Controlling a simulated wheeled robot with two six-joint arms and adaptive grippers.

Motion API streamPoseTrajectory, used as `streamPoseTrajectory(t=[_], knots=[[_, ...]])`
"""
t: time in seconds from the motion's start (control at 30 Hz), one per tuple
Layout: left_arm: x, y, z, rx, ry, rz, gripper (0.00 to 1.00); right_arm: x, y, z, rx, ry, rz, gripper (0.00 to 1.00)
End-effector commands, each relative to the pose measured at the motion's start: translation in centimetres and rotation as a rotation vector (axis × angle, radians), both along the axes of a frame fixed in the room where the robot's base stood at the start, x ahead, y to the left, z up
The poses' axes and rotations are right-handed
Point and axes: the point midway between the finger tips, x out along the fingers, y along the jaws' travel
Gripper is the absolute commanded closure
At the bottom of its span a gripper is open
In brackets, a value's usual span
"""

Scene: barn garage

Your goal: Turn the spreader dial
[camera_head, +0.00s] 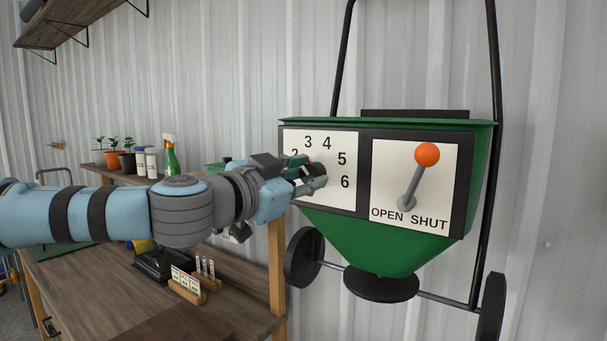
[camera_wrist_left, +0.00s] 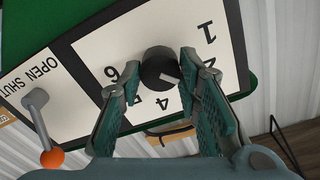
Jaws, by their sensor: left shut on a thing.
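The dial (camera_wrist_left: 158,67) is a round black knob with a light pointer mark. In the left wrist view the mark points to the lower right, toward the side between the 2 and the 4. My left gripper (camera_head: 310,176) has its fingers on both sides of the dial and is shut on it; its fingertips also show in the left wrist view (camera_wrist_left: 154,76). In the head view the gripper mostly hides the dial. My right gripper is not in view.
An orange-knobbed lever (camera_head: 427,154) stands on the OPEN/SHUT plate (camera_head: 446,190), right of the dial. A wooden workbench (camera_head: 90,290) with small card holders (camera_head: 187,284) lies below my left arm. Pots and bottles (camera_head: 146,160) stand on a shelf behind.

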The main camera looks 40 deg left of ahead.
Motion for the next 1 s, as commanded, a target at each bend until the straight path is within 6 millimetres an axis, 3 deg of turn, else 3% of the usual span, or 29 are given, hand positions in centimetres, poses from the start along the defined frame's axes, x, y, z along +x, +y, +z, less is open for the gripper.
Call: streamPoseTrajectory(t=[1.0], knots=[[-0.01, 0.1, 0.15, 0.958, 0.103, 0.007, 0.97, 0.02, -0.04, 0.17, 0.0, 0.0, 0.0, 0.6]])
